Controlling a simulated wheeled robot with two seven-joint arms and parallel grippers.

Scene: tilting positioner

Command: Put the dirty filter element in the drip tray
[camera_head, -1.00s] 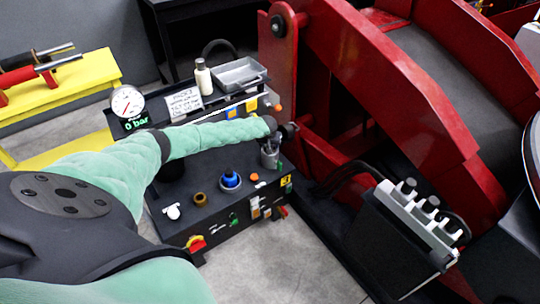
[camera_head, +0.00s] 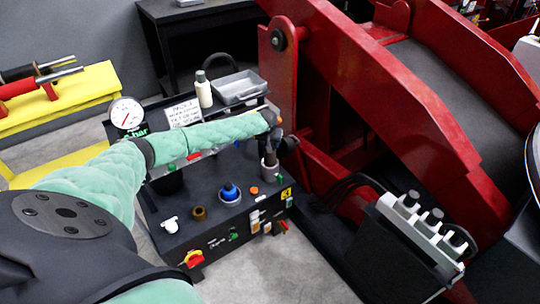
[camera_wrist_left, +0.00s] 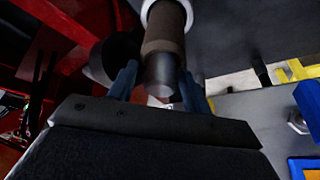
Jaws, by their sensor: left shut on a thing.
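The drip tray is likely the shallow grey metal tray (camera_head: 240,88) at the back of the black bench, and it looks empty. My left gripper (camera_head: 272,142) is at the bench's right end, over a grey cup-like housing (camera_head: 270,172). In the left wrist view its blue fingers (camera_wrist_left: 163,85) are shut on a dark brown cylinder (camera_wrist_left: 163,45), which appears to be the dirty filter element. The cylinder's far end meets a pale ring (camera_wrist_left: 168,8). I cannot tell whether that end is still inside the housing. My right gripper is not in view.
A white bottle (camera_head: 203,88) and a sign (camera_head: 184,113) stand left of the tray. A pressure gauge (camera_head: 127,113) is at the bench's left. A blue-topped fitting (camera_head: 230,192) sits nearer the front. Red machine arms (camera_head: 285,85) rise close on the right.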

